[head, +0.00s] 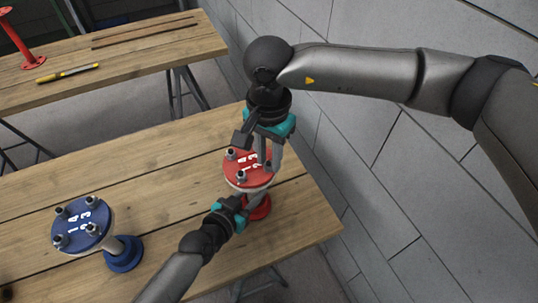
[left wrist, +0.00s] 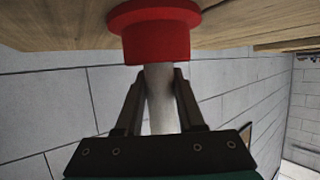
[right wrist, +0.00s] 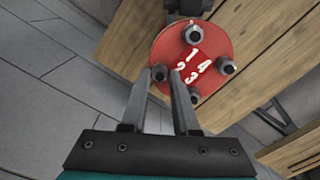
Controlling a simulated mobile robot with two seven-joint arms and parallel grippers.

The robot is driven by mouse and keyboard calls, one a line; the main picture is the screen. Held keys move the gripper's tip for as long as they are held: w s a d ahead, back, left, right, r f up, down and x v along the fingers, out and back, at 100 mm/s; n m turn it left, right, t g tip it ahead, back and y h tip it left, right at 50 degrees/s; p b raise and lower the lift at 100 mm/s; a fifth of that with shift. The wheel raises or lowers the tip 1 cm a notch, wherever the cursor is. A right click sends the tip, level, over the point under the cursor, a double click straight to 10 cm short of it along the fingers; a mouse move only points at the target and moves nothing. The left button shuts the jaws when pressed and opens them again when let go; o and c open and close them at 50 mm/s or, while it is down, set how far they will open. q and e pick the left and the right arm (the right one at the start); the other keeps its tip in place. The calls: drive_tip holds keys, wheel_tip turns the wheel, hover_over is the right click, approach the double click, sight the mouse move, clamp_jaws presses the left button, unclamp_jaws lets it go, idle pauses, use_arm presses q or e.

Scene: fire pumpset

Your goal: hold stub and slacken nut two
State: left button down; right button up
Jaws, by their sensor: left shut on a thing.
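The red stub stands on the wooden table in the head view, its round flange (head: 240,181) numbered on top, its foot (head: 261,209) below. In the left wrist view my left gripper (left wrist: 160,80) is shut on the stub's pale pipe (left wrist: 160,105), below its red foot in that picture. It also shows in the head view (head: 246,203). In the right wrist view my right gripper (right wrist: 161,78) is open, its fingertips on either side of nut two (right wrist: 160,73), the nut beside the figure 2. The other nuts stand around the flange (right wrist: 215,43). Contact cannot be told.
A blue stub (head: 82,236) with several nuts stands on the table (head: 165,170) at the left. A second table (head: 140,55) behind holds a yellow-black tool (head: 68,73) and a red stand (head: 18,38). A grey block wall (head: 370,170) is close on the right.

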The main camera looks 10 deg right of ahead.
sight(269, 164)
drive_tip(key=o, duration=0.3)
drive_tip(key=shift+o, duration=0.2)
wheel_tip(269, 164, up, 12)
idle(0.4)
use_arm(q)
drive_tip(key=shift+c, duration=2.2)
unclamp_jaws()
drive_tip(key=v, duration=1.2)
drive_tip(key=shift+s+a+f, duration=0.15)
use_arm(e)
drive_tip(key=shift+s+f, duration=0.1)
